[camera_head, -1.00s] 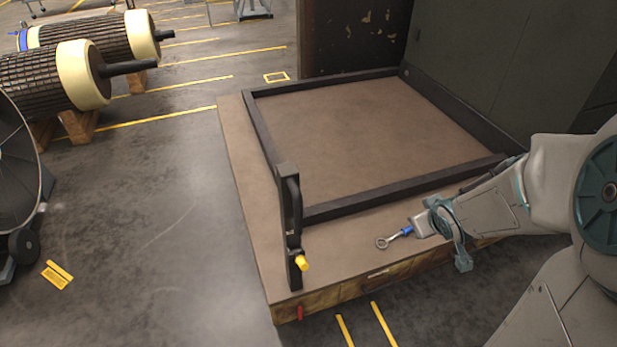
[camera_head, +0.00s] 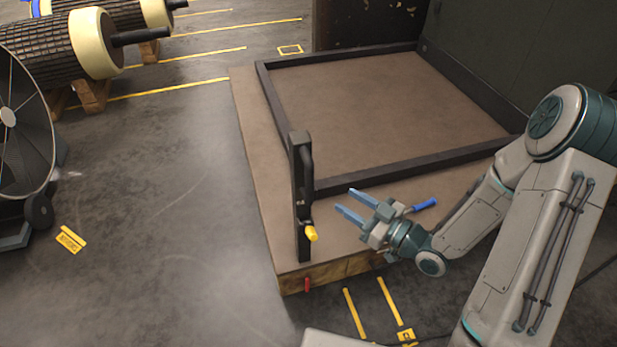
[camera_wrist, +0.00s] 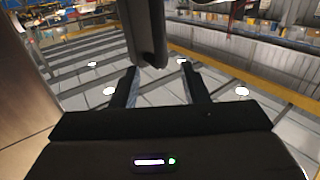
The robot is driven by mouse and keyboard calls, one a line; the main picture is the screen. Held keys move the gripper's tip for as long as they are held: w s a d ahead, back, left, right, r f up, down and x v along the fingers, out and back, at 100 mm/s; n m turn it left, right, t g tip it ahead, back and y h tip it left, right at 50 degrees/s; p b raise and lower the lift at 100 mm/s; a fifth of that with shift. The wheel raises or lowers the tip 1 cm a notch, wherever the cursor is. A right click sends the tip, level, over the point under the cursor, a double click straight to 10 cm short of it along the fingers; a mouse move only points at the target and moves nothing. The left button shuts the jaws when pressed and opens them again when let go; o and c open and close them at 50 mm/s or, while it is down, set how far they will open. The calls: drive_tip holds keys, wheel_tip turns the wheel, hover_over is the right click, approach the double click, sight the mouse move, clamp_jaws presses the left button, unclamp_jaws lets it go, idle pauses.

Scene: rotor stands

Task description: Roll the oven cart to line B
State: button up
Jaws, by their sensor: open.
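The oven cart (camera_head: 258,190) is a low flat bed with a brown deck and a raised dark frame. At its near left corner stands a black post (camera_head: 301,225) with a curved grip, a yellow knob (camera_head: 312,233) and a red lever (camera_head: 307,285) low on the edge. My gripper (camera_head: 346,203) is open and empty over the near deck, its blue-grey fingers pointing left at the post, apart from it. In the wrist view, a black handle part (camera_wrist: 148,35) stands ahead, lined up with the gap between my fingers (camera_wrist: 159,73).
A blue-handled tool (camera_head: 425,205) lies on the deck behind my gripper, partly hidden. A large fan (camera_head: 22,140) and rotors on wooden blocks (camera_head: 60,50) stand left. Dark walls (camera_head: 530,60) close the right and back.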

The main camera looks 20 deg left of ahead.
sight(313, 180)
drive_tip(key=p+x, duration=0.1)
drive_tip(key=x, duration=1.2)
drive_tip(key=shift+f+p, duration=0.1)
drive_tip(key=shift+p, duration=0.25)
drive_tip(key=shift+s, duration=0.1)
